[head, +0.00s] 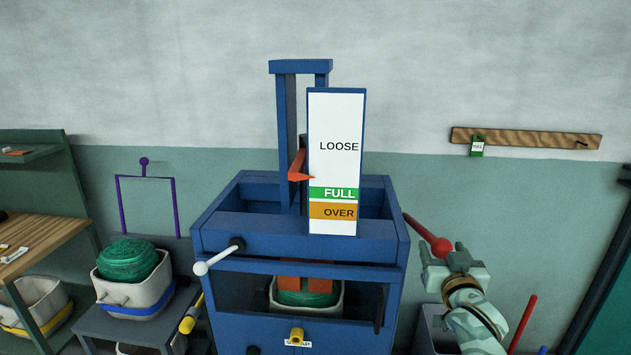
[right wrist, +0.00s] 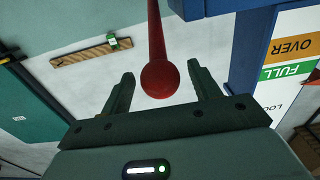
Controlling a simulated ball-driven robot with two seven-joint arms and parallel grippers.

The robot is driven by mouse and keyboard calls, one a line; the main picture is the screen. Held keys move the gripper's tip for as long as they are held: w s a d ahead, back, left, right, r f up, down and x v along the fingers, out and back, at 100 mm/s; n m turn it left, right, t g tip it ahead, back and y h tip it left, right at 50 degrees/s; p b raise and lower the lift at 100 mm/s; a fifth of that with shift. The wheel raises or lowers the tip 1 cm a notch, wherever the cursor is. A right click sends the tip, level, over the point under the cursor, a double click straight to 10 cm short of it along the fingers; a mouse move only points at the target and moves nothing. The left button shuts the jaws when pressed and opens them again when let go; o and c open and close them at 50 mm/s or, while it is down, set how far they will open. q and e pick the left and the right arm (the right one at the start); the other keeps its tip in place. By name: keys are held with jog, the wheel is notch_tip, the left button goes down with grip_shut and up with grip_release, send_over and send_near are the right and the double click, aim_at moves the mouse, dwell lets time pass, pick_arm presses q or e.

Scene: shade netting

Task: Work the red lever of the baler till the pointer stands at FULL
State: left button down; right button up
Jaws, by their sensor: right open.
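The blue baler (head: 230,230) stands in the middle of the head view. Its white scale board (head: 333,115) reads LOOSE at the top, then a green FULL band and an orange OVER band. The red pointer (head: 300,177) stands in the white part, a little above the FULL band. The red lever (head: 425,233) slopes down to the right from the baler's right side and ends in a ball knob. My right gripper (head: 455,255) is open at the knob. In the right wrist view the knob (right wrist: 160,78) is between the two spread fingers, with gaps on both sides. My left gripper is out of view.
A white-handled crank (head: 215,262) and a yellow knob (head: 296,336) are on the baler's front. Green netting (head: 305,298) sits in a bin inside. A bin of green netting (head: 127,260) stands left. A wooden rail with a green tag (head: 477,147) hangs on the back wall.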

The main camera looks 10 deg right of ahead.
pick_arm(q)
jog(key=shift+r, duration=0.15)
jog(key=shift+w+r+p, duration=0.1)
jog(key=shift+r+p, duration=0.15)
jog(key=shift+p, duration=0.15)
